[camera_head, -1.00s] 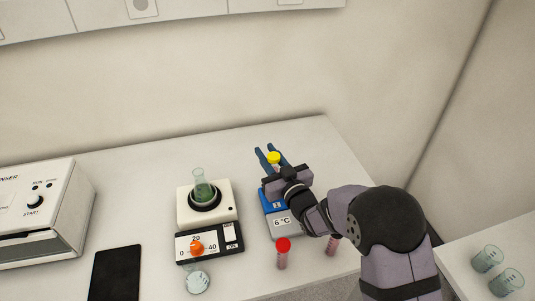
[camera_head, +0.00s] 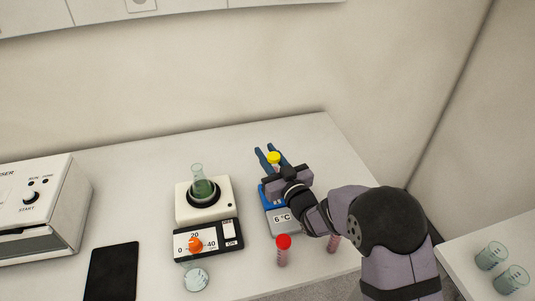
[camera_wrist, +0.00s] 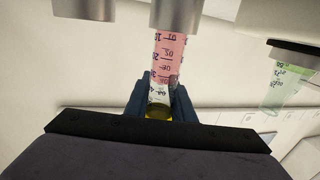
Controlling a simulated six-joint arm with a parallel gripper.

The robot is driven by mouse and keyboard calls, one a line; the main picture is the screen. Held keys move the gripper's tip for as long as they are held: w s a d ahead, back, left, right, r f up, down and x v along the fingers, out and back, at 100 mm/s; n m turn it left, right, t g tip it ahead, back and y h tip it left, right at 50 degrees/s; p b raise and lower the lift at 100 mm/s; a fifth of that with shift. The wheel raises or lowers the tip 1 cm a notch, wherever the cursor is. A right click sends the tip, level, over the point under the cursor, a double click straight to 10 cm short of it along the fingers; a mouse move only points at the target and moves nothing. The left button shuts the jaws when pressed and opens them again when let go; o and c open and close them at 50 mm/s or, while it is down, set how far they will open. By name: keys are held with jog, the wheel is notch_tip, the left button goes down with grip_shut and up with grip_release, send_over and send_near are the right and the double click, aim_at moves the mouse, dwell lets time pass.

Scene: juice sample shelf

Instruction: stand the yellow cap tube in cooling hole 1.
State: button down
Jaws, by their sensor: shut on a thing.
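The yellow cap tube (camera_wrist: 167,62) has pink contents and printed marks. Its yellow cap (camera_head: 274,158) shows between the blue fingers of my gripper (camera_head: 265,148), above the cooling block. In the wrist view my gripper (camera_wrist: 158,95) is shut on the tube near its cap. The tube's far end is hidden at a grey metal cylinder (camera_wrist: 175,15); I cannot tell how deep it sits. A second grey cylinder (camera_wrist: 84,8) is beside it. The cooling block (camera_head: 284,222) has a blue top and a 6 °C display. My arm covers much of it, and its hole numbers are not clear.
A stirrer (camera_head: 227,196) with a green-filled flask (camera_head: 202,187) stands left of the block. A red cap tube (camera_head: 283,243) stands in front, another pink tube (camera_head: 333,243) beside my arm.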

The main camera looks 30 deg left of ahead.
jog(key=shift+f+b, duration=1.25)
jog(key=shift+b, duration=0.25)
dwell(0.8)
jog(key=shift+s+f, duration=0.1)
jog(key=shift+f, duration=0.15)
jog(key=c, duration=1.4)
grip_release()
jog(key=shift+d+f, duration=0.1)
jog(key=shift+f, duration=0.05)
jog(key=shift+c, duration=0.2)
jog(key=shift+f, duration=0.1)
jog(key=shift+s+d+b, duration=0.1)
jog(key=shift+b, duration=0.2)
jog(key=shift+d+f, duration=0.1)
jog(key=shift+f, duration=0.05)
jog(key=v, duration=0.1)
jog(key=b+v, duration=0.1)
jog(key=v, duration=0.1)
jog(key=r+b+v, duration=0.1)
jog(key=v, duration=0.1)
jog(key=shift+s+d, duration=0.15)
jog(key=shift+d, duration=0.05)
jog(key=shift+s+d+r, duration=0.2)
jog(key=shift+s+d, duration=0.15)
jog(key=shift+d, duration=0.15)
